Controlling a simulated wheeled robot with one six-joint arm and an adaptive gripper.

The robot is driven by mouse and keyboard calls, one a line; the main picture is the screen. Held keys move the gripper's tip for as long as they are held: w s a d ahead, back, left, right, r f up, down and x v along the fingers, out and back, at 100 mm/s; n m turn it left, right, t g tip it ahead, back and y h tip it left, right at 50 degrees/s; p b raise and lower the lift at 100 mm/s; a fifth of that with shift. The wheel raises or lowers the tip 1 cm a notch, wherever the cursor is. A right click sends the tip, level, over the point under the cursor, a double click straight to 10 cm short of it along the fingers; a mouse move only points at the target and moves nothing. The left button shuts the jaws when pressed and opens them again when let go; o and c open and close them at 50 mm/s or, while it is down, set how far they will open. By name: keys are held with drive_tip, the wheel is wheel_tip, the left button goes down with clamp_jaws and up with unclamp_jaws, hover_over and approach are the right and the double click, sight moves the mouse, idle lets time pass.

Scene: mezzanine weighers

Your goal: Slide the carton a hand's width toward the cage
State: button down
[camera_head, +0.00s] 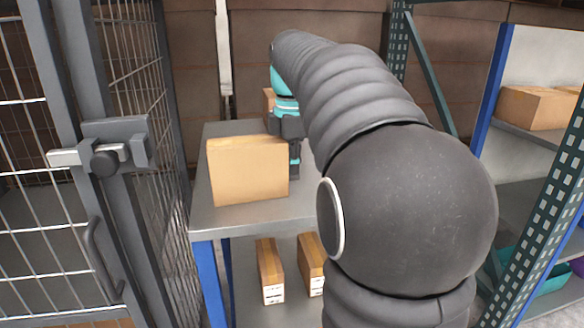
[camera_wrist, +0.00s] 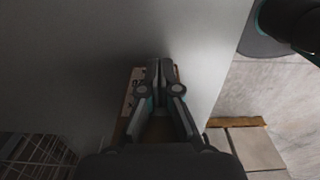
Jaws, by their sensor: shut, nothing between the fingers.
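The tan carton (camera_head: 247,172) stands upright on the grey table top (camera_head: 222,222), near its front left corner. The cage (camera_head: 140,110), a wire mesh enclosure with grey posts, is to the left of the table. My gripper (camera_head: 295,172) points down just right of the carton, shut and empty, its fingers low by the table top. I cannot tell if it touches the carton. In the wrist view my shut fingers (camera_wrist: 159,68) cover most of a brown box-like thing (camera_wrist: 137,75); only its edges show.
Another carton (camera_head: 268,98) is further back, partly hidden by my gripper. Narrow boxes (camera_head: 270,270) sit on the shelf below. A rack with a carton (camera_head: 535,107) stands at right. The cage latch (camera_head: 105,150) juts out at left. Some bare table lies left of the carton.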

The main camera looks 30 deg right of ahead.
drive_tip(key=d, duration=0.2)
drive_tip(key=s+d+p, duration=0.1)
drive_tip(key=d, duration=0.1)
drive_tip(key=shift+r, duration=0.4)
wheel_tip(320, 180, up, 9)
drive_tip(key=shift+a+r, duration=0.1)
